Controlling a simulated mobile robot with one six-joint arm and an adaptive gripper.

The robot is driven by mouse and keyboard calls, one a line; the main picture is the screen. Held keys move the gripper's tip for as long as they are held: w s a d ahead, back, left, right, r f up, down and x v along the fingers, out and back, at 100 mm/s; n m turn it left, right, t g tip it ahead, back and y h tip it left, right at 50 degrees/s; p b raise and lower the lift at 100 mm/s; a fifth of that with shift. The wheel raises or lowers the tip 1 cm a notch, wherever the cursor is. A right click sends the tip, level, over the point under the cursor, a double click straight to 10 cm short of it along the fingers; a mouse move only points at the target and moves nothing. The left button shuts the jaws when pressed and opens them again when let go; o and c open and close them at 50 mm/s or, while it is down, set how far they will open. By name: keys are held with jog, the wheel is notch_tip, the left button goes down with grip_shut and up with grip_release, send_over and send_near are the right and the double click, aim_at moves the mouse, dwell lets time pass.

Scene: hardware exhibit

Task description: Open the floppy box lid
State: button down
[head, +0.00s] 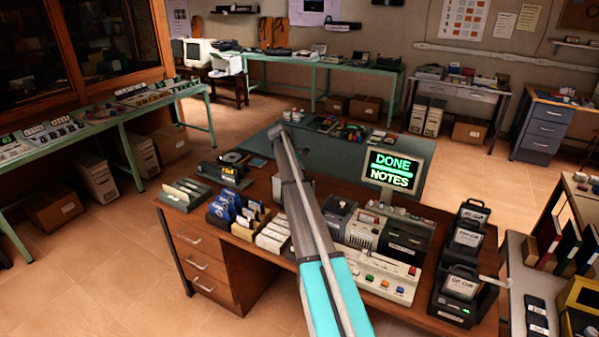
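A wooden desk (232,262) stands in the middle of the head view. A dark box (405,241) with a small front label sits on its right half, behind a beige console, and looks closed. It may be the floppy box, but the label is too small to read. A rack of blue disks (228,207) stands on the left half of the desk. My arm rises across the desk from the bottom edge and hides part of the desktop. My gripper cannot be made out in this view.
A monitor (391,171) reading "DONE NOTES" stands at the desk's back. A beige console (380,281) with coloured buttons lies at the front. Black units (463,240) line the right end. Green benches (318,60) stand along the walls. Open floor (130,265) lies left of the desk.

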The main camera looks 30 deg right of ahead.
jog(key=shift+w, duration=0.3)
jog(key=c, duration=0.8)
grip_release()
jog(key=shift+o, duration=0.2)
jog(key=shift+s, duration=0.15)
